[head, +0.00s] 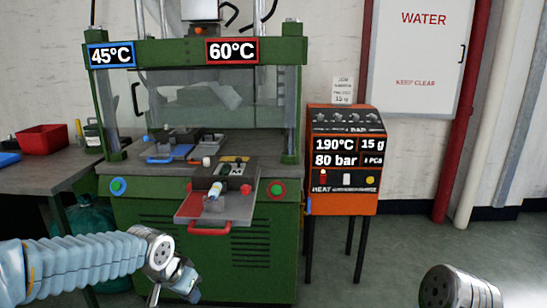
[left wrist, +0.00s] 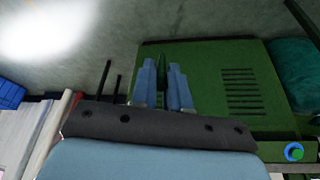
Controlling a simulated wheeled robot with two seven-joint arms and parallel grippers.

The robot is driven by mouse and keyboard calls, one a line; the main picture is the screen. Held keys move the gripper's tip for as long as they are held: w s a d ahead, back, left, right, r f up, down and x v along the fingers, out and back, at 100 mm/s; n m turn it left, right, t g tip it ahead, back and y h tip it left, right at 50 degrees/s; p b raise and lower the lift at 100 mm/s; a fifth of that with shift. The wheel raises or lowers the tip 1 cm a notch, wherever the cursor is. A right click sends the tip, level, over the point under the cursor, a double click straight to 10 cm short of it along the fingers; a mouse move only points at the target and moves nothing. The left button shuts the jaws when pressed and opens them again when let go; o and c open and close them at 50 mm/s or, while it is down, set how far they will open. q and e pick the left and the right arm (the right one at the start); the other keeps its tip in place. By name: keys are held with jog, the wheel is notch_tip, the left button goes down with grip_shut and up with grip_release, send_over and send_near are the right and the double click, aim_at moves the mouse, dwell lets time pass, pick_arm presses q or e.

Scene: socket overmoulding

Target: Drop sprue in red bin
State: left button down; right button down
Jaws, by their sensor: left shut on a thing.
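The red bin (head: 42,139) stands on the grey side table at the left in the head view, far behind and above my left gripper in the picture. My left gripper (head: 184,283) is low in front of the green press, pointing down. In the left wrist view its two blue fingers (left wrist: 163,68) are close together, with a narrow dark green sliver between them. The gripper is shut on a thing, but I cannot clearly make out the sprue. Only a metal end part of my right arm shows at bottom right; its gripper is out of frame.
The green press (head: 250,240) fills the centre, with a red-handled tray (head: 190,208) jutting forward. An orange control box (head: 343,190) stands right of it. Small bottles (head: 91,132) stand near the bin, and a blue tray (head: 8,159) lies to its left.

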pick_arm(q)
jog(key=shift+n, duration=0.4)
jog(key=f, duration=0.4)
jog(key=shift+a+f, duration=0.1)
jog(key=shift+a, duration=0.15)
